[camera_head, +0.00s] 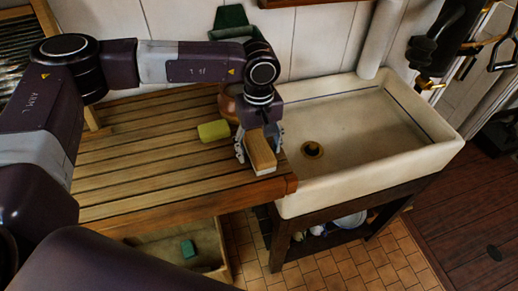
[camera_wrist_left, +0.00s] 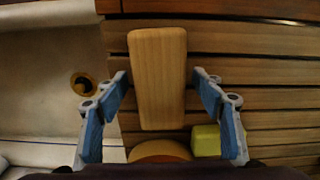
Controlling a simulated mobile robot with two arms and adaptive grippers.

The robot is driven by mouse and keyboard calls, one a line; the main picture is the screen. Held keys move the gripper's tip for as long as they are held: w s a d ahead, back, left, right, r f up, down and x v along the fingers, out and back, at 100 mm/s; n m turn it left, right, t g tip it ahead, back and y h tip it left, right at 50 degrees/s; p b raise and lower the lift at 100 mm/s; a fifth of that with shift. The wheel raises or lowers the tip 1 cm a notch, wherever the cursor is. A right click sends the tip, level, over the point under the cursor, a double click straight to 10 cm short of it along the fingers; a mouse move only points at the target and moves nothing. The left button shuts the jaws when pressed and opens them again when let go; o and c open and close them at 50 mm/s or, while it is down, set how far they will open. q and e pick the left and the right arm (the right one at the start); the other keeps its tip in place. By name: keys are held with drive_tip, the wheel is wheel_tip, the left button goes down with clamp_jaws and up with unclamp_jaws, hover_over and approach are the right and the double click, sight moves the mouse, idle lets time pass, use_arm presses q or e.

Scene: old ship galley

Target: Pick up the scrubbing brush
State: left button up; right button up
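The scrubbing brush (camera_head: 261,153) lies on the slatted wooden bench near its right end, beside the sink. Its plain wooden back faces up. In the left wrist view the brush (camera_wrist_left: 158,80) shows as a long light block with rounded corners. My left gripper (camera_head: 259,145) is over the brush, pointing down, with one finger on each side. In the left wrist view my gripper (camera_wrist_left: 160,76) is open, and a narrow gap shows between each fingertip and the brush. The bristles are hidden under the block. My right gripper is not in view.
A yellow-green sponge (camera_head: 213,130) lies left of the brush, and a brown round pot (camera_head: 229,104) stands behind, partly hidden by my arm. The white sink (camera_head: 360,145) adjoins the bench on the right. The left part of the bench (camera_head: 140,172) is clear.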

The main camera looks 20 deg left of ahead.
sight(259, 146)
use_arm(q)
drive_tip(key=c, duration=1.4)
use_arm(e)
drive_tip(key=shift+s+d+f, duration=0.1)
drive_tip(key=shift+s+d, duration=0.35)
use_arm(q)
drive_tip(key=shift+w+r+b, duration=0.1)
drive_tip(key=shift+r+b, duration=0.2)
wheel_tip(259, 146, up, 9)
drive_tip(key=b, duration=0.3)
drive_tip(key=shift+f, duration=0.2)
drive_tip(key=shift+r, duration=0.4)
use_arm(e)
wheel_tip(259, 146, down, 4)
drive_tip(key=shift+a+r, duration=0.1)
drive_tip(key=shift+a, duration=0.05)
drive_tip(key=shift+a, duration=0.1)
